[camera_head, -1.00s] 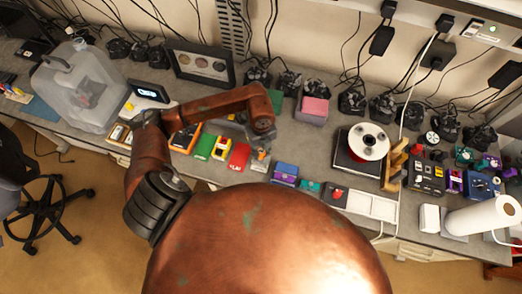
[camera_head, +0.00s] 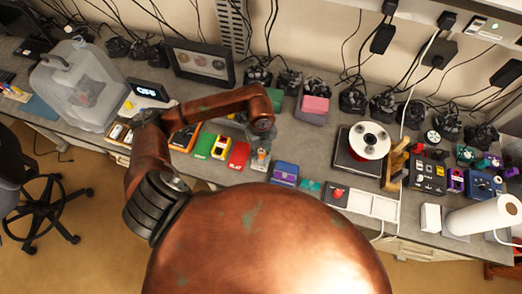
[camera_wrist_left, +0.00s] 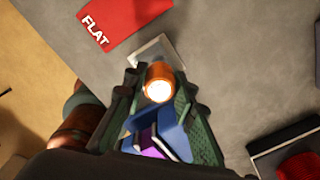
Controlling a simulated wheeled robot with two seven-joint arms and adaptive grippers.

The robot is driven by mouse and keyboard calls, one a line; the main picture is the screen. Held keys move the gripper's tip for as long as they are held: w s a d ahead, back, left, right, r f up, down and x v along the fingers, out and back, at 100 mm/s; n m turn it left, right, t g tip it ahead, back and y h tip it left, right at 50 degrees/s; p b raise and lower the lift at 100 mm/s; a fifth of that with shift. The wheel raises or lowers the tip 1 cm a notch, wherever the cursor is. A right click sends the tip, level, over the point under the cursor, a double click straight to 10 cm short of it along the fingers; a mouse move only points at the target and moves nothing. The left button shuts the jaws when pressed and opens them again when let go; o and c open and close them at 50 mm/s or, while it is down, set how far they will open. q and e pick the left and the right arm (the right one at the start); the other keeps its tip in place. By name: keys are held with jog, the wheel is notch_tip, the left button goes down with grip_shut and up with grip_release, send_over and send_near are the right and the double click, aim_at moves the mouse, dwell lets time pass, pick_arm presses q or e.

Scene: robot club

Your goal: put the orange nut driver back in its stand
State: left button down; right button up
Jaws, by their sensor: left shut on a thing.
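The orange nut driver (camera_wrist_left: 158,80) is between the fingers of my left gripper (camera_wrist_left: 157,92) in the left wrist view, seen end-on with a bright tip. The left gripper (camera_head: 261,152) is shut on it and points down over the worktop in the head view. A pale, square-edged piece (camera_wrist_left: 150,46), which looks like the stand, shows just beyond the driver. The driver and fingers hide much of it, so I cannot tell whether the driver is inside it or above it. My right gripper is not in view.
A red mat marked FLAT (camera_wrist_left: 112,20) lies beside the gripper. A blue box with purple (camera_head: 285,173) stands close on the right, and a black tray with a red item (camera_head: 335,194) is farther right. Bare grey worktop (camera_wrist_left: 240,60) lies between.

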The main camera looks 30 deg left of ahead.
pick_arm(q)
jog(key=shift+s+f, duration=0.15)
jog(key=shift+f, duration=0.2)
dwell(1.0)
jog(key=c, duration=1.8)
grip_release()
jog(key=shift+o, duration=0.2)
jog(key=shift+r, duration=0.25)
jog(key=shift+r+p, duration=0.35)
jog(key=shift+r, duration=0.35)
jog(key=shift+r+p, duration=1.3)
jog(key=shift+r, duration=0.65)
jog(key=shift+o, duration=0.5)
jog(key=o, duration=0.5)
